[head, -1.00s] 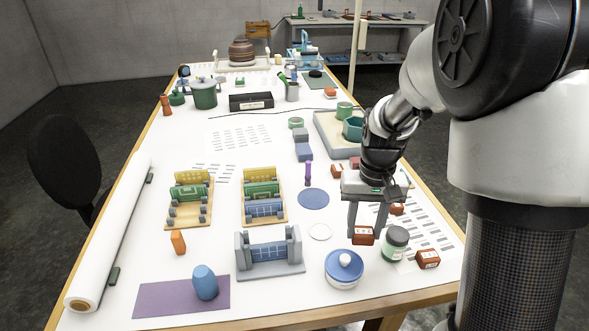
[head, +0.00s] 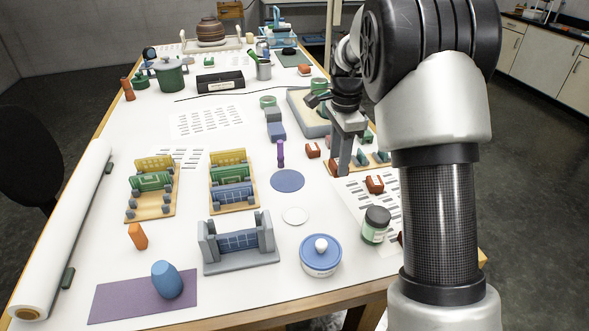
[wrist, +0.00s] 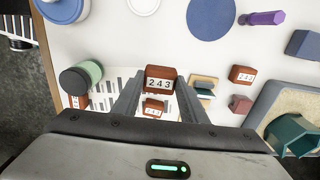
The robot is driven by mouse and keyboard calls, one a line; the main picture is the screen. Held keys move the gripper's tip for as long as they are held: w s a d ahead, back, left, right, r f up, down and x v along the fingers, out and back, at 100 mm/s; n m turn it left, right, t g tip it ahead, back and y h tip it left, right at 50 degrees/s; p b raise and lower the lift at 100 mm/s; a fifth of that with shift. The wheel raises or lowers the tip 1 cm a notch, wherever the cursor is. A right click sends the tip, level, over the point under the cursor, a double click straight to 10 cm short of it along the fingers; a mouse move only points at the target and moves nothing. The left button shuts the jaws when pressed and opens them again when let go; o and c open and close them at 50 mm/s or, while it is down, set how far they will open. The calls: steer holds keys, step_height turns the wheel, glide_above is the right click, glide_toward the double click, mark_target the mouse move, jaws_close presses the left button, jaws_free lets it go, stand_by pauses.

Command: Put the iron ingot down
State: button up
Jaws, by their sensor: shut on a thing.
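My gripper (head: 343,168) is shut on a reddish-brown block labelled 243, taken as the iron ingot (wrist: 161,78). In the head view the ingot (head: 332,168) is partly hidden by a finger. It appears at the right of the blue disc (head: 287,180), before a low wooden rack (head: 372,160). I cannot tell for certain whether it touches the table.
A blue-lidded round pot (head: 320,255) and a thin white disc (head: 295,216) are near the front. A purple cylinder (head: 281,153) stands beyond the blue disc. A grey tray (head: 305,118) is farther back. Bare white table lies around the discs.

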step_height(320, 180, down, 8)
steer(key=shift+f, duration=0.1)
stand_by(0.4)
steer(key=shift+f, duration=0.15)
steer(key=o, duration=1.4)
